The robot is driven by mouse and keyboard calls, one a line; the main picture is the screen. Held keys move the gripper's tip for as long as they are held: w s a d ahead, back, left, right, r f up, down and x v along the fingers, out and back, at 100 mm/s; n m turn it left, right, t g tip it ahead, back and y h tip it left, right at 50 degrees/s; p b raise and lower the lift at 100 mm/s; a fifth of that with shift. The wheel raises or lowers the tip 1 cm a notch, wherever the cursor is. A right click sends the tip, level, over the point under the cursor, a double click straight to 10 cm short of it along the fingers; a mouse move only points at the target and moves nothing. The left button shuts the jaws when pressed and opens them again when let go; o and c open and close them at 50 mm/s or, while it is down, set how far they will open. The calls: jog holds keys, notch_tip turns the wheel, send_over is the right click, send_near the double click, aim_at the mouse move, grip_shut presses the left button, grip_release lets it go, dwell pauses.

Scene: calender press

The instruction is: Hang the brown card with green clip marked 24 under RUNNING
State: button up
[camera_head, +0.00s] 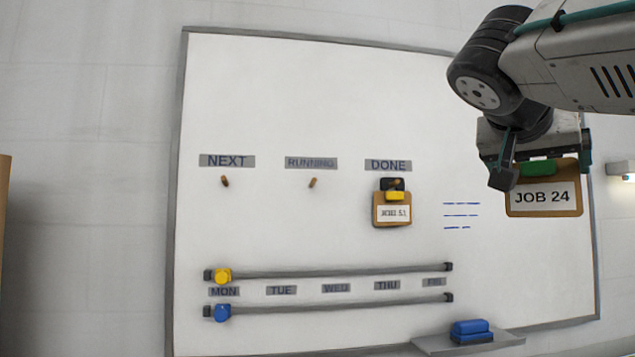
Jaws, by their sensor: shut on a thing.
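My gripper (520,168) is at the upper right in the head view, shut on the green clip (537,168) at the top of a brown card (543,209). The card's white label reads JOB 24. It hangs upright below the jaws, in front of the board's right side. The RUNNING label (311,163) is on the whiteboard left of the gripper, and the peg (313,183) below it is bare. The jaws hide part of the clip.
A brown card (392,222) with a dark and yellow clip hangs under DONE (388,165). The peg (225,181) under NEXT (227,161) is bare. Two rails with yellow (222,275) and blue (222,312) sliders run below. A tray (467,343) holds a blue eraser (471,331).

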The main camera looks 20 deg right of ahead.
dwell(0.3)
jog(key=w+a+n+t+y, duration=0.7)
jog(key=w+a+n+y, duration=0.35)
jog(key=w+a, duration=1.45)
jog(key=shift+n, duration=0.25)
jog(key=shift+w+d+f, duration=0.15)
jog(key=shift+w+d, duration=0.3)
jog(key=shift+w, duration=1.15)
jog(key=shift+w+d+f, duration=0.2)
jog(key=shift+w+d, duration=0.25)
jog(key=shift+w, duration=1.1)
jog(key=shift+w+d+f, duration=0.15)
jog(key=shift+w+d, duration=0.3)
jog(key=shift+w, duration=1.15)
jog(key=shift+x, duration=0.8)
jog(key=shift+f, duration=0.1)
